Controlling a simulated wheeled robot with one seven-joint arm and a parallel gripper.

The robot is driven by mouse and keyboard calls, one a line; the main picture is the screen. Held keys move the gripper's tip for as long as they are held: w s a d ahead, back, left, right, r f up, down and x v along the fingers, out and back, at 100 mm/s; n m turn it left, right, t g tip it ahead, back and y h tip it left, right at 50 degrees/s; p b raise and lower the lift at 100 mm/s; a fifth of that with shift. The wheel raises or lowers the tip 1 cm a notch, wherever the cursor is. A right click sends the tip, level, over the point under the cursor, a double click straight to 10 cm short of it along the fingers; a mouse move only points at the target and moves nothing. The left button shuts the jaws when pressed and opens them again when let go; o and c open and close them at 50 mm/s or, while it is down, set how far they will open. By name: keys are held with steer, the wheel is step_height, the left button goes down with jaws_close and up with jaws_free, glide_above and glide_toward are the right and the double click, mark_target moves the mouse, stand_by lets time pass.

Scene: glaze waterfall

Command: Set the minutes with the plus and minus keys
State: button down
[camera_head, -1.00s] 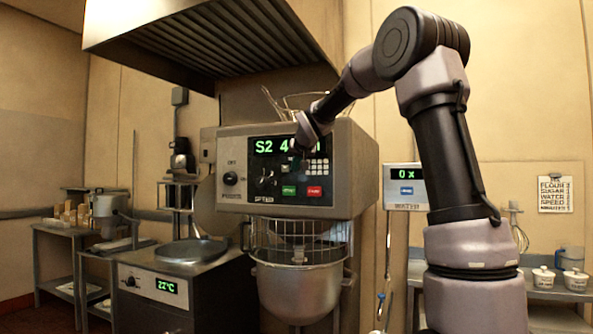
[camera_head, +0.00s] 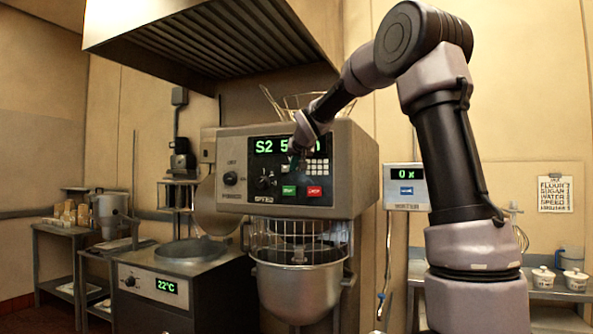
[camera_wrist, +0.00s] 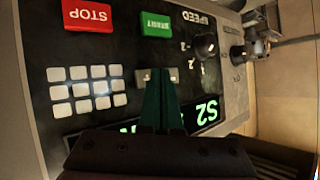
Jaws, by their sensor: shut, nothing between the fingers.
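In the wrist view the panel is upside down, and "S2" shows on the display (camera_wrist: 208,113). Two small pale keys, one (camera_wrist: 142,75) at the left and one (camera_wrist: 173,74) at the right, flank my fingertips; their marks are not legible. My gripper (camera_wrist: 158,76) is shut and empty, its green fingers pointing at the panel between these keys. I cannot tell whether the tips touch a key.
A keypad (camera_wrist: 87,90), a red STOP button (camera_wrist: 88,14) and a green START button (camera_wrist: 156,24) lie close to the fingers. A speed knob (camera_wrist: 205,46) sticks out nearby. The bowl (camera_head: 298,288) with its wire guard (camera_head: 262,238) hangs below the panel.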

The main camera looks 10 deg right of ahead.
steer(key=shift+s, duration=0.1)
steer(key=s+a, duration=0.1)
steer(key=s, duration=0.1)
steer(key=s+a, duration=0.2)
stand_by(0.6)
stand_by(0.6)
steer(key=s+d+f+m+g+h, duration=0.15)
steer(key=s+d, duration=0.25)
steer(key=s, duration=0.6)
steer(key=s+d+f+g+y, duration=0.1)
steer(key=s+d+f, duration=0.2)
steer(key=s, duration=0.7)
steer(key=s+f+g+y, duration=0.1)
steer(key=s+f, duration=0.3)
steer(key=s, duration=0.5)
steer(key=s+f+g+y, duration=0.1)
steer(key=s+f+g, duration=0.1)
steer(key=s+f, duration=0.3)
steer(key=s, duration=0.4)
steer(key=shift+a, duration=0.35)
